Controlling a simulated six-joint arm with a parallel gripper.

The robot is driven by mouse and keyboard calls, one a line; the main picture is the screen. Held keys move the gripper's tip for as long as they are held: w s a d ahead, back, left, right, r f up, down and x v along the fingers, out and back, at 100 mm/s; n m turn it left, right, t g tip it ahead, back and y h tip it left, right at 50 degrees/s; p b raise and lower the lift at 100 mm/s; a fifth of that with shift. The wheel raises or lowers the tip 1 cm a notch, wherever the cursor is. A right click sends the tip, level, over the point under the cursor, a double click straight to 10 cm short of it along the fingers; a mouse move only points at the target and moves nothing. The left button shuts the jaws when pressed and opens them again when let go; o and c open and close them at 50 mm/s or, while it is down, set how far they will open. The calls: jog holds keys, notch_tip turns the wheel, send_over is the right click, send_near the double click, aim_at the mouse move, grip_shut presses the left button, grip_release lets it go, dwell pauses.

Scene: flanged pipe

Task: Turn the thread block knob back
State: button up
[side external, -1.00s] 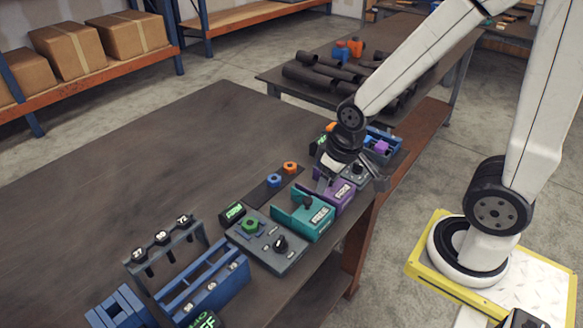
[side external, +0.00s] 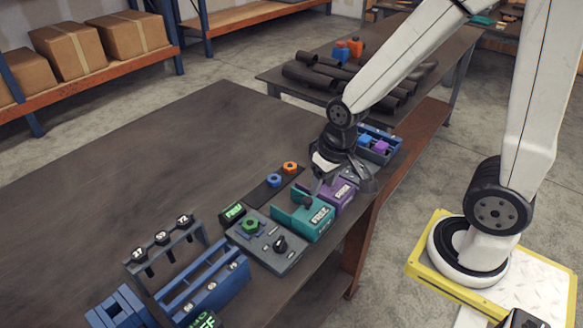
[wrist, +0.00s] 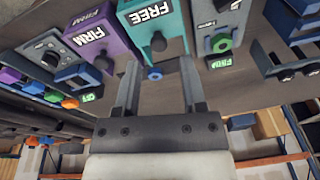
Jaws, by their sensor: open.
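A teal block (side external: 302,222) with a FREE label and a black knob (side external: 307,202) stands on the bench; its knob also shows in the wrist view (wrist: 158,42). To its right is a purple block (side external: 343,200), labelled FIRM in the wrist view, with a black knob (wrist: 105,64). A grey panel (side external: 262,252) has a green nut and a black knob (side external: 280,243). Which of these is the thread block I cannot tell. My gripper (wrist: 158,65) is open and empty, its fingers apart below the teal block's knob in the wrist view. It hides part of the purple block in the side view.
Blue (side external: 274,180) and orange (side external: 291,167) rings lie behind the blocks. A blue tray (side external: 378,146) with coloured cubes is beyond my gripper. A blue stand (side external: 208,285) and rack are at the near left. The bench's left part (side external: 130,150) is clear.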

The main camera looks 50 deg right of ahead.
aim_at(280, 240)
jog(key=w+a+f+m+g+y, duration=0.3)
jog(key=a+m, duration=0.4)
jog(key=m, duration=0.4)
jog(key=shift+w+f+m+g+y, duration=0.3)
jog(key=shift+w+f+m+y, duration=0.15)
jog(key=shift+w, duration=0.45)
jog(key=shift+a, duration=0.1)
jog(key=shift+x, duration=3.75)
grip_shut()
